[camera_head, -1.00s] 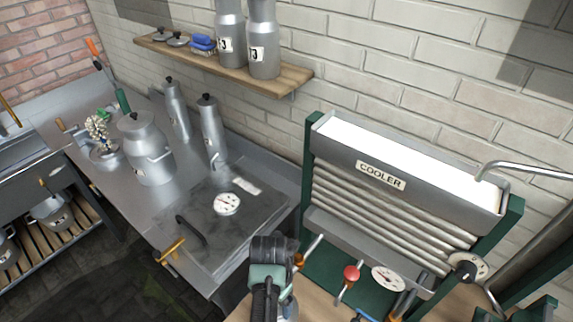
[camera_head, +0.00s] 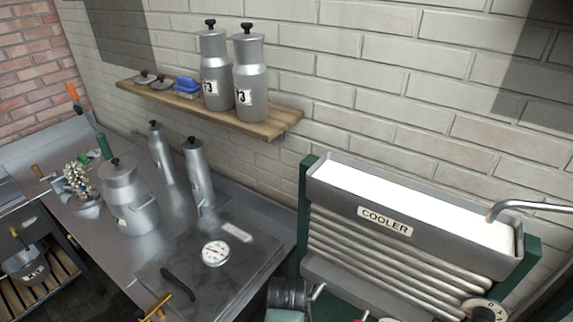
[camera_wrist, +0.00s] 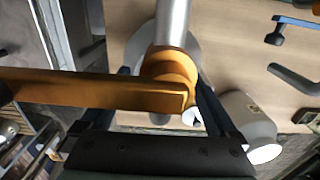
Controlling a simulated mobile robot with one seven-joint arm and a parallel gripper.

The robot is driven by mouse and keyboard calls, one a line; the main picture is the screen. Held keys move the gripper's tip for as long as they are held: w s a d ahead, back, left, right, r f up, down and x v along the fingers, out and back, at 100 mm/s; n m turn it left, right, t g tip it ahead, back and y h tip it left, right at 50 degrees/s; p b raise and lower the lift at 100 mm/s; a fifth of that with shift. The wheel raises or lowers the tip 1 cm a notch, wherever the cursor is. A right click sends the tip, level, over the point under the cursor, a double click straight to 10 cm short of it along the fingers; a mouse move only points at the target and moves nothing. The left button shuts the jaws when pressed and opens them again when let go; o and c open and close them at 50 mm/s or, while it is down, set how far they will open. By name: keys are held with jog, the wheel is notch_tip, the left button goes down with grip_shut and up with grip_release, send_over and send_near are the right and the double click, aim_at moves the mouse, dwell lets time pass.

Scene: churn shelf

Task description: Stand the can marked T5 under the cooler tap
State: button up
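I cannot read a T5 mark on any can. Two tall grey cans with black knobs, (camera_head: 214,75) and (camera_head: 251,80), stand on the wall shelf; their labels seem to end in 3. The cooler (camera_head: 388,222) is at right, its tap not clear in the head view. My gripper shows only in part at the head view's bottom edge. In the wrist view my gripper (camera_wrist: 165,85) has its dark fingers apart around an orange fitting with a bar (camera_wrist: 95,92) on a metal pipe (camera_wrist: 172,22). A grey can (camera_wrist: 246,120) lies beyond the right finger, its label unreadable.
The wooden shelf (camera_head: 277,128) also holds lids and a blue block. A bent pipe (camera_head: 530,207) reaches over the cooler.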

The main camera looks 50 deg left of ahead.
jog(key=shift+s, duration=0.25)
jog(key=shift+w+r, duration=0.2)
jog(key=shift+r, duration=0.1)
notch_tip(320, 180, up, 10)
jog(key=shift+r, duration=0.25)
jog(key=shift+s+r+p, duration=0.1)
jog(key=shift+r+p, duration=0.55)
jog(key=shift+p, duration=0.1)
jog(key=shift+f, duration=0.1)
